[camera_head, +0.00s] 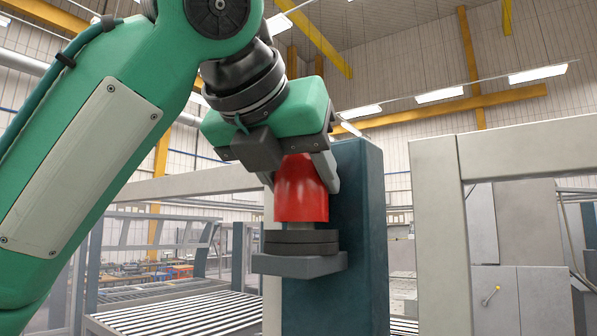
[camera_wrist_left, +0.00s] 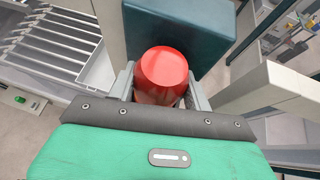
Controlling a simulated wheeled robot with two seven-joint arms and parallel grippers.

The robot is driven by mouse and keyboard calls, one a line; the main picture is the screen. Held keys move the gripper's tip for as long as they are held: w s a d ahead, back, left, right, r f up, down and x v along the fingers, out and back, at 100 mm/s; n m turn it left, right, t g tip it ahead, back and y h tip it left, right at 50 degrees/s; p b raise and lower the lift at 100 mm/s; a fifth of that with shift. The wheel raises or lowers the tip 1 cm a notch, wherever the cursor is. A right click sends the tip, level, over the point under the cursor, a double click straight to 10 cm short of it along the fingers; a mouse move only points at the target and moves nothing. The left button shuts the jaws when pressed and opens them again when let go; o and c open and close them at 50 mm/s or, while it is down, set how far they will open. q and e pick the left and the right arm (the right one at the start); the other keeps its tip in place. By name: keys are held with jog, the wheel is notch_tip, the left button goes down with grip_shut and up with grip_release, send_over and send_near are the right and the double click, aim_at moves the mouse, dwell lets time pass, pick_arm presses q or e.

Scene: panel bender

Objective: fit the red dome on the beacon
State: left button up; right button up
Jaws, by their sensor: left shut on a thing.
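The red dome (camera_head: 301,190) is held upright between the fingers of my left gripper (camera_head: 302,172), which is shut on it. It also shows in the left wrist view (camera_wrist_left: 161,75) between the two grey fingers. The dome is over the beacon (camera_head: 300,243), a stack of dark grey discs with a lighter, narrower piece on top. The beacon stands on a grey bracket (camera_head: 300,266) on the side of a dark teal post. The dome's lower rim is above the dark discs and overlaps the light piece in the picture. I cannot tell whether they touch. My right gripper is not in view.
The dark teal post (camera_head: 362,230) rises right behind the dome and beacon. A pale frame (camera_head: 440,240) stands to the right. A roller conveyor (camera_head: 175,315) lies low at the left, and it also shows in the left wrist view.

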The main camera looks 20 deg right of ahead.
pick_arm(q)
jog(key=shift+a+f, duration=0.1)
jog(key=shift+f, duration=0.45)
jog(key=shift+f+b, duration=0.4)
jog(key=shift+b, duration=0.05)
jog(key=o, duration=1)
jog(key=shift+s, duration=0.1)
